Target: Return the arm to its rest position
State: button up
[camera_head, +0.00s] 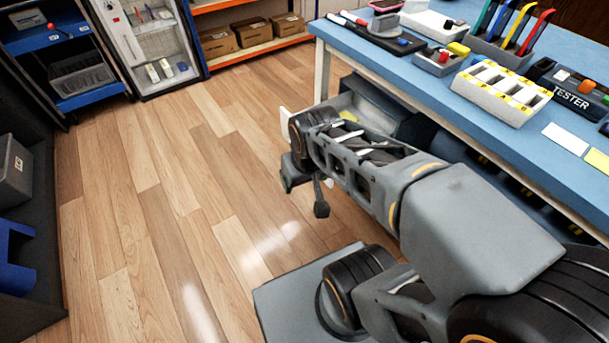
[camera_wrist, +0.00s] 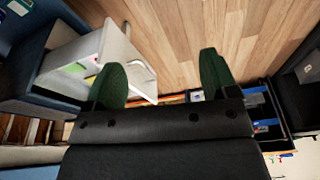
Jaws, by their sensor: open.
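My arm stretches from the lower right of the head view towards the middle, folded low over the floor beside the blue table (camera_head: 440,112). My gripper (camera_head: 304,196) is at its far end, left of the table's front edge and below the tabletop. In the wrist view the two dark green fingertips of my gripper (camera_wrist: 162,78) are wide apart. The wrist itself is partly hidden by my arm's links in the head view.
On the table stand a slotted white tray (camera_head: 493,103) and a tester (camera_head: 572,88). Shelving (camera_head: 250,38) lines the back. The wooden floor (camera_head: 165,200) at left is clear.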

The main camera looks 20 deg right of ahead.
notch_tip(320, 180, up, 35)
jog(key=t+p, duration=0.1)
jog(key=p, duration=3.2)
jog(key=shift+s+a, duration=0.15)
